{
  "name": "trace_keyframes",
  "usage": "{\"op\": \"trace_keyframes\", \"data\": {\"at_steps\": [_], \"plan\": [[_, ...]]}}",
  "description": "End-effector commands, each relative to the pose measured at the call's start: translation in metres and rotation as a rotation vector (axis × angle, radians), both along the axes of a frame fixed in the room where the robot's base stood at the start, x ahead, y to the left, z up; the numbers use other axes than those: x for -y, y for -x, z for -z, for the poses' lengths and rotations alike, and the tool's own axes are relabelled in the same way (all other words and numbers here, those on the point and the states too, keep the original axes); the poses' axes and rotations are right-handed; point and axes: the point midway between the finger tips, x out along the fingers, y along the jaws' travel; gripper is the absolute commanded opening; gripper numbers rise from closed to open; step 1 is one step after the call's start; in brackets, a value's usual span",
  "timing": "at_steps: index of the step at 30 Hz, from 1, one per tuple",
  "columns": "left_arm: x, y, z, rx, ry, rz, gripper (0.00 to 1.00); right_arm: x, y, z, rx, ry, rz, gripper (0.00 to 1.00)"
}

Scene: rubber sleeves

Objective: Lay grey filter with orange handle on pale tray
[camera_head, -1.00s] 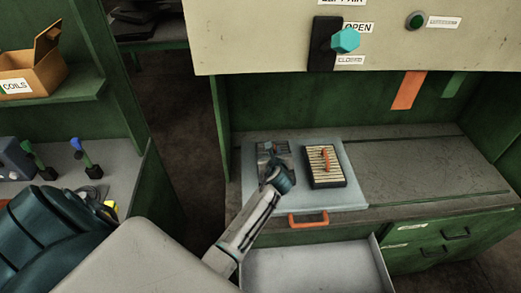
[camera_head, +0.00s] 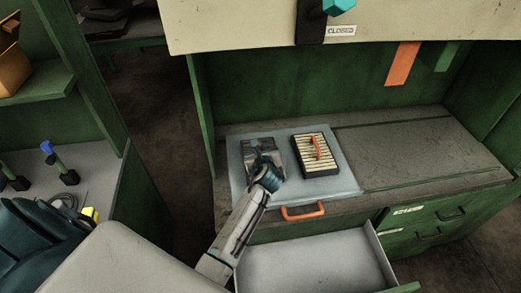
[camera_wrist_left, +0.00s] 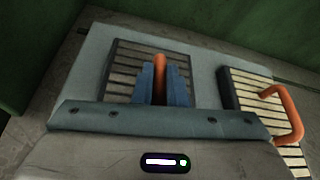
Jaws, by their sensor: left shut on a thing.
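The grey filter (camera_head: 258,146) is over the left part of the pale tray (camera_head: 342,187) in the head view, partly hidden by my left gripper (camera_head: 262,160). In the left wrist view the filter (camera_wrist_left: 125,72) shows dark slats and an upright orange handle (camera_wrist_left: 159,68). My left gripper (camera_wrist_left: 160,82) is shut on that handle. The filter appears flat and low over the tray (camera_wrist_left: 95,50); I cannot tell whether it touches it. My right gripper is not in view.
A cream-slatted filter with an orange handle (camera_head: 327,163) lies on the tray's right part. An orange pull (camera_head: 303,211) is at the tray's front edge. An open, empty drawer (camera_head: 315,265) juts out below. The counter (camera_head: 425,150) to the right is clear.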

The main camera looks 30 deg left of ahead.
Motion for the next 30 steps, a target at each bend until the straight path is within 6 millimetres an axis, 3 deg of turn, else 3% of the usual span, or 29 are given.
{"op": "trace_keyframes", "data": {"at_steps": [2,3,6,17,23,30], "plan": [[0.000,0.000,0.002,0.000,-0.001,0.000,0.00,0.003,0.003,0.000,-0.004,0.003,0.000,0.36],[0.000,0.000,0.002,0.000,0.000,0.000,0.20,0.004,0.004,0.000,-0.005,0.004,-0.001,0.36],[0.000,0.000,0.002,0.000,0.000,0.000,0.34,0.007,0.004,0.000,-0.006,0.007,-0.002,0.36],[0.001,0.001,-0.004,0.000,0.000,0.000,0.34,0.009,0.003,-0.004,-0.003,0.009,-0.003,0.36],[0.014,0.022,-0.018,-0.002,0.002,0.001,0.34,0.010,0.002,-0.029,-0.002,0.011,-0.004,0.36],[0.039,0.060,-0.035,-0.003,0.003,-0.001,0.34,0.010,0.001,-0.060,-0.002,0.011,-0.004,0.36]]}}
